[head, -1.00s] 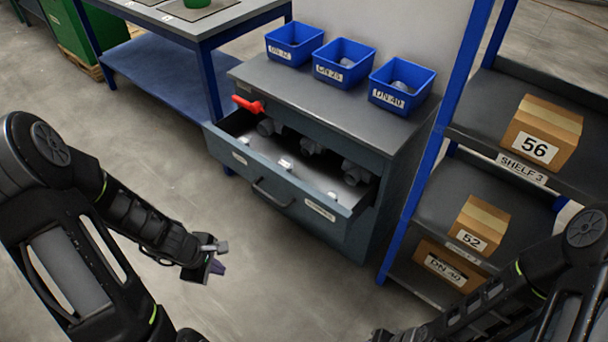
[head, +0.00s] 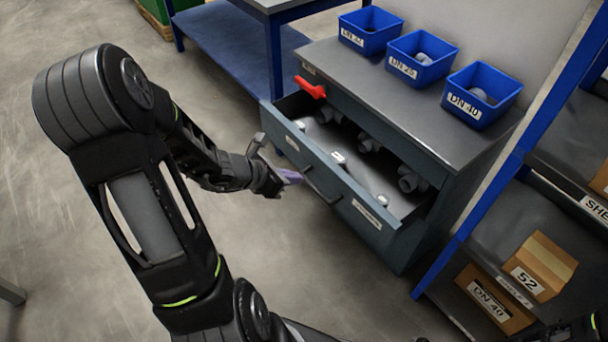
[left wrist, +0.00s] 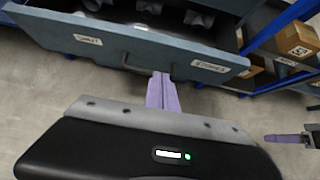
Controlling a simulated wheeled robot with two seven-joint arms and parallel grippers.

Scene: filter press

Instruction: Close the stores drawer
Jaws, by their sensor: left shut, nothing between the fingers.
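The stores drawer (head: 345,200) stands pulled out of the grey cabinet, with grey fittings inside. Its dark bar handle (head: 322,188) is on the middle of the front. My left gripper (head: 291,176) is shut and empty, with its purple fingers just in front of the drawer front, left of the handle in the head view. In the left wrist view the fingers (left wrist: 160,92) point at the drawer front (left wrist: 135,48) close to the handle (left wrist: 150,68); I cannot tell whether they touch. A purple fingertip of my right gripper (left wrist: 285,138) shows at the right edge there; its opening is unclear.
Several labelled blue bins, one marked DN 40 (head: 480,97), stand on the cabinet top (head: 420,110). A blue-framed shelf with boxes (head: 540,265) stands at the right. The floor before the drawer is clear.

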